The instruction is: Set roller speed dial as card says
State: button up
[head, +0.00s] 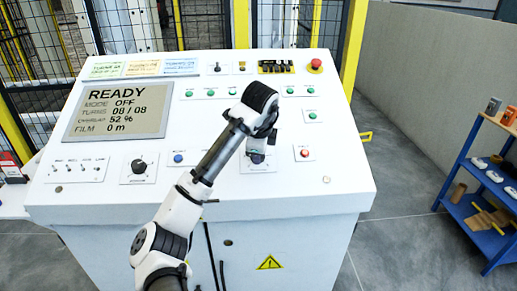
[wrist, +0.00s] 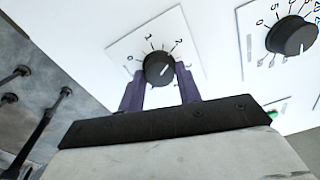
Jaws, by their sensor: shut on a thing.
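A round black dial (wrist: 159,68) sits on a white square plate with a scale marked 0, 1 and 2. My gripper (wrist: 160,88) is shut on this dial, with one purple finger on each side of the knob. A pale mark shows on the knob, but its exact setting is hard to read. In the head view my gripper (head: 257,157) points down at the console's lower middle and hides most of the dial. Three cards, green (head: 105,70), yellow (head: 142,68) and blue (head: 181,66), lie along the console's top left; their text is too small to read.
A second black dial (wrist: 291,36) with a larger scale is at the wrist view's upper right. The console (head: 230,205) carries a screen (head: 118,110) reading READY, a left dial (head: 138,167), toggles, buttons and a red emergency stop (head: 315,65). A blue shelf (head: 480,215) stands at right.

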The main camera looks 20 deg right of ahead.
jog(key=shift+m, duration=0.3)
dwell(0.4)
jog(key=o, duration=1)
jog(key=shift+c, duration=0.2)
jog(key=b+v, duration=0.2)
jog(key=v, duration=1.1)
jog(key=shift+s+r, duration=0.15)
jog(key=shift+r, duration=0.2)
jog(key=shift+a, duration=0.1)
